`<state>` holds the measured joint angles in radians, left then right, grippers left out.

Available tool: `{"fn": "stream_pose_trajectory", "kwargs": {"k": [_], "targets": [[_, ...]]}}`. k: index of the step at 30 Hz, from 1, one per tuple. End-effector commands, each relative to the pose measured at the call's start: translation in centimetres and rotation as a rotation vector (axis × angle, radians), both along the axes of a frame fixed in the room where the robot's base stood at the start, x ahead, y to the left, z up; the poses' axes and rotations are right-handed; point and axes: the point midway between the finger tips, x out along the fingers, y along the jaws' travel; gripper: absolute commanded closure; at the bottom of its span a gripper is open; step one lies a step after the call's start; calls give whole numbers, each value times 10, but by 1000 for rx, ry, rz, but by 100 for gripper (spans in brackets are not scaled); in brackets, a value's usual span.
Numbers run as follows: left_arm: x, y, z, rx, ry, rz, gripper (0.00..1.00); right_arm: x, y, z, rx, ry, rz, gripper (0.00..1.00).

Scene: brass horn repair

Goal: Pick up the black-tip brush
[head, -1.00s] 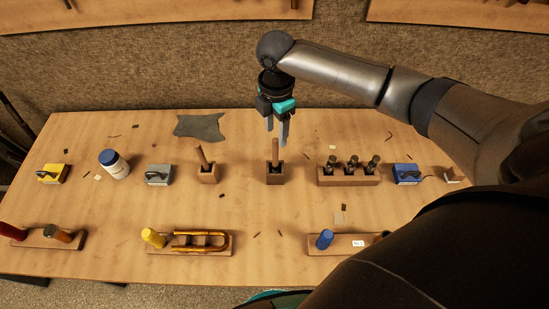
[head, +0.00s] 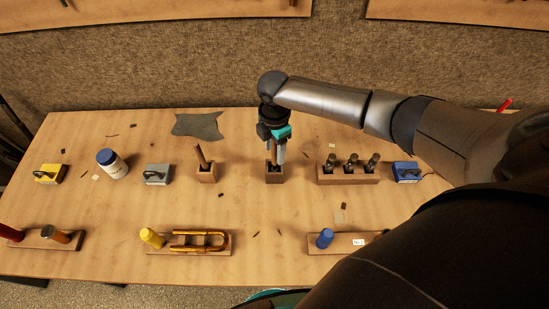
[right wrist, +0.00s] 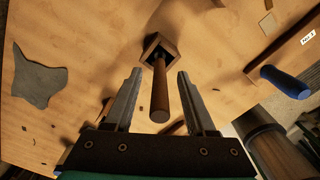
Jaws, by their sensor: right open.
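A brush with a brown wooden handle (right wrist: 159,92) stands handle-up in a small wooden holder (head: 275,177) at the middle of the bench; its tip is hidden in the holder. My right gripper (head: 276,158) is over this holder with its fingers pointing down. In the right wrist view its open fingers (right wrist: 155,100) stand either side of the handle, with gaps on both sides. A second wooden handle (head: 201,156) stands in a similar holder (head: 207,175) to the left. I cannot tell which one has the black tip. My left gripper is not in view.
A wooden block with several dark-topped pieces (head: 347,178) stands close to the right. A grey cloth (head: 198,126) lies at the back left. A blue-handled tool rack (head: 340,247) and a brass slide on a block (head: 190,250) are in front.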

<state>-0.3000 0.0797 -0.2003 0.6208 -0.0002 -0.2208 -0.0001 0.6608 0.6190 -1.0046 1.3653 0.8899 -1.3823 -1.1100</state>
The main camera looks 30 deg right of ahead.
Motion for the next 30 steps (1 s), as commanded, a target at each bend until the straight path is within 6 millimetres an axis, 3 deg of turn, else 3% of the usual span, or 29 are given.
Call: {"fn": "stream_pose_trajectory", "kwargs": {"k": [2,15,30], "targets": [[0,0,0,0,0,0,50,0,0,0,0,0,0,51],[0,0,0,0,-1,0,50,0,0,1,0,0,-1,100],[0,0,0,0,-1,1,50,0,0,1,0,0,-1,100]]}}
